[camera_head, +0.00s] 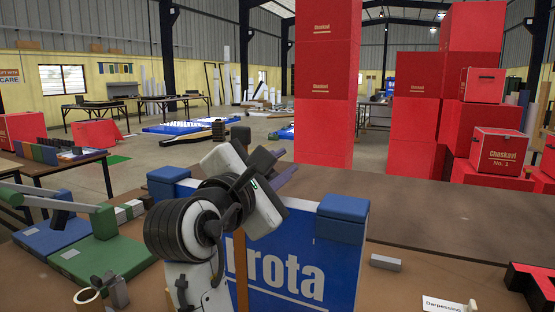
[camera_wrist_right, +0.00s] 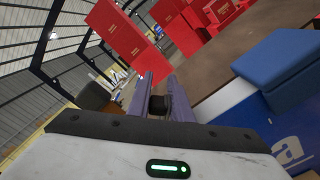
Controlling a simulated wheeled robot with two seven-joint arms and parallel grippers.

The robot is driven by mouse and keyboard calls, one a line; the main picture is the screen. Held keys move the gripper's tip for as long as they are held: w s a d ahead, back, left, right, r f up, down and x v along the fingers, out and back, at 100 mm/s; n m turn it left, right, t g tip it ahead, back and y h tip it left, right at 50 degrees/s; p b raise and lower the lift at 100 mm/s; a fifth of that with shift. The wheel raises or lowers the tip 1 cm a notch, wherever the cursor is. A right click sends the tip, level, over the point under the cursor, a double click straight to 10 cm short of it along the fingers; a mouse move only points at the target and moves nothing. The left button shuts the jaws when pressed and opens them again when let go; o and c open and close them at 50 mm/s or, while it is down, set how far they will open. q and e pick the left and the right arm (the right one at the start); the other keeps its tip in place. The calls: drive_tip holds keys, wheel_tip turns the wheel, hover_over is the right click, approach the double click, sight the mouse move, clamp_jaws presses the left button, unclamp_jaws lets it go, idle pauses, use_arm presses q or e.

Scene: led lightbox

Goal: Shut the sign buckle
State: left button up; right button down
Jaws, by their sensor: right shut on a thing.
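The blue sign board (camera_head: 300,262) stands upright on the near table, with white letters ending in "rota" and a blue block (camera_head: 341,218) on its top right corner. Another blue block (camera_head: 168,180) shows at its top left. My right gripper (camera_head: 286,176) is above the board's top edge, its purple-grey fingers pointing up and right. In the right wrist view the fingers (camera_wrist_right: 158,84) are shut on a small dark piece (camera_wrist_right: 158,105). I cannot tell whether this is the buckle; the gripper and arm hide that part of the sign. My left gripper is not in view.
A grey bar (camera_head: 385,262), a white label card (camera_head: 443,304) and a red letter block (camera_head: 533,284) lie at the right. Red boxes (camera_head: 500,150) are stacked behind. Table space right of the sign is mostly clear.

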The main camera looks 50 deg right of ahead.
drive_tip(key=shift+m, duration=0.4)
drive_tip(key=c, duration=1.7)
unclamp_jaws()
drive_tip(key=p+v, duration=0.1)
drive_tip(key=v, duration=0.6)
drive_tip(key=shift+s+a, duration=0.15)
drive_tip(key=shift+a, duration=0.15)
